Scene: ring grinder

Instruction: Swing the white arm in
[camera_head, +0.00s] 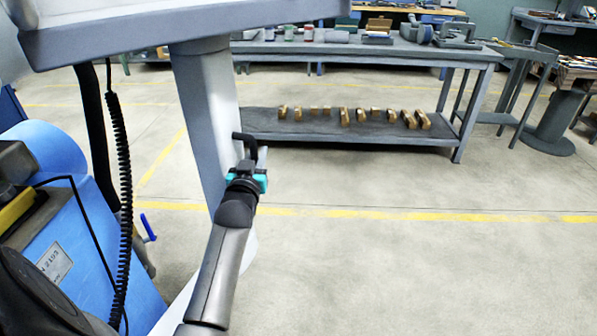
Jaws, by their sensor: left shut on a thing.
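The white arm (203,105) hangs down at the left of the head view, below a wide pale housing (180,22) across the upper left. A black handle (243,138) sticks out from its right side. My left gripper (246,166), with teal parts at its wrist, reaches up from below and is shut on this handle. The gripper covers the handle's lower part. My right gripper is not in view.
A blue machine (75,230) with a black coiled cable (124,190) stands at the left. A workbench (390,55) with metal blocks on its lower shelf is at the back. The floor (420,270) to the right is clear.

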